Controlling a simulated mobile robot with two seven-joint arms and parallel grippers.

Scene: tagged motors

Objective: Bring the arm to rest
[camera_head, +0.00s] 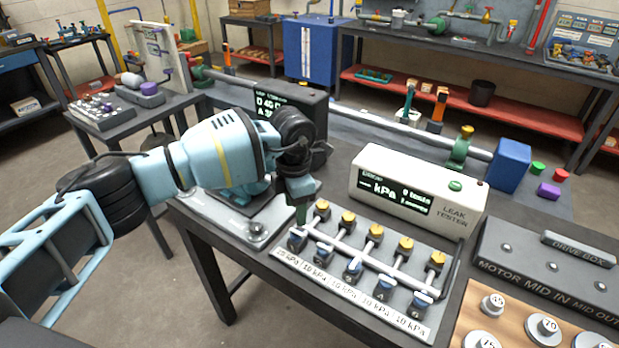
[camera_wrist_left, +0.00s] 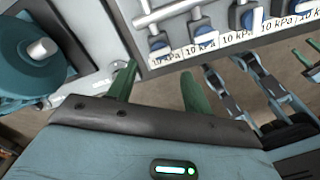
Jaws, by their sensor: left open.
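My left arm (camera_head: 222,150) reaches in from the left over the bench. My left gripper (camera_head: 302,205) points down at the left end of a valve manifold (camera_head: 385,268) with several yellow knobs and blue-handled valves. In the left wrist view, the two green fingers of my left gripper (camera_wrist_left: 158,88) are spread apart with nothing between them. The manifold's labelled edge (camera_wrist_left: 215,50) lies just beyond them. Whether the fingers touch the manifold I cannot tell. My right gripper does not show in the head view.
A teal motor (camera_wrist_left: 38,62) on a grey plate (camera_head: 250,232) stands beside the gripper, partly hidden by my arm. A black display box (camera_head: 308,112) is behind it. A white leak tester (camera_head: 418,190) and a drive box (camera_head: 550,262) stand to the right. Floor is free left of the bench.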

